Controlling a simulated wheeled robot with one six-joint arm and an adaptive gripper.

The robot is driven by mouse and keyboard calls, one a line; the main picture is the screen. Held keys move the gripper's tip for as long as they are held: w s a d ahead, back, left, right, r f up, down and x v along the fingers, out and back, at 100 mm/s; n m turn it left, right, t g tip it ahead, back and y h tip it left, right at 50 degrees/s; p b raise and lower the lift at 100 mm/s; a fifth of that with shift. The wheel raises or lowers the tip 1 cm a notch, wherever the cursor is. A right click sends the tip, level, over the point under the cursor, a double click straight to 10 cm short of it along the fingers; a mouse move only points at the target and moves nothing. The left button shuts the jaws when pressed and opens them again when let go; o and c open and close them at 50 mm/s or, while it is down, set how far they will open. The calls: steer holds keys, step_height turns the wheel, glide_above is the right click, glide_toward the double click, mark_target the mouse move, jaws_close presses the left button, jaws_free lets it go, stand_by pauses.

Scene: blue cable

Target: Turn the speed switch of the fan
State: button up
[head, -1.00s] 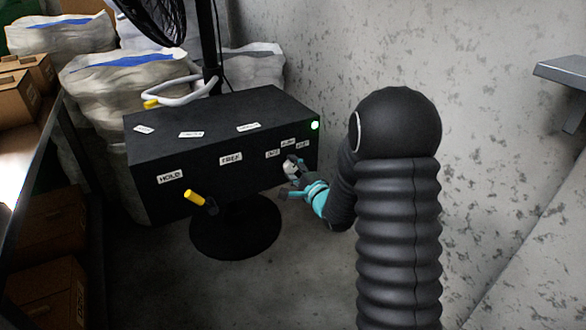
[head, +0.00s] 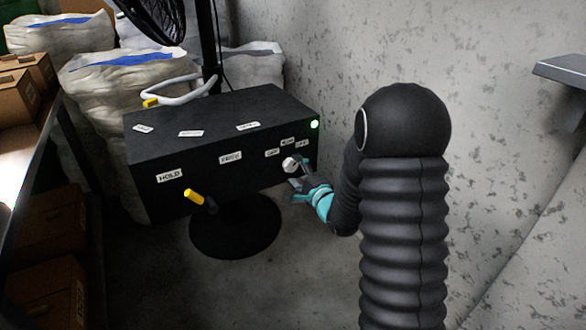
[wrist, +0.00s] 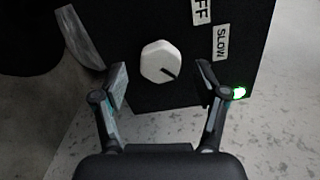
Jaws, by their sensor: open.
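The fan's black control box (head: 200,155) stands in front of the fan's post. Its white speed knob (head: 289,164) is at the right end of the front face, under small white labels. My gripper (wrist: 162,76) is open, with one finger on each side of the knob's lower part and visible gaps. In the head view my gripper (head: 303,175) is just right of and below the knob.
A yellow-tipped lever (head: 195,197) sticks out at the box's lower left, below a HOLD label (head: 170,176). A green light (head: 315,125) glows at the upper right corner. Sacks (head: 110,85) stand behind; a concrete wall (head: 320,60) rises behind and to the right.

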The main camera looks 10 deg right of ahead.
steer(key=v, duration=1)
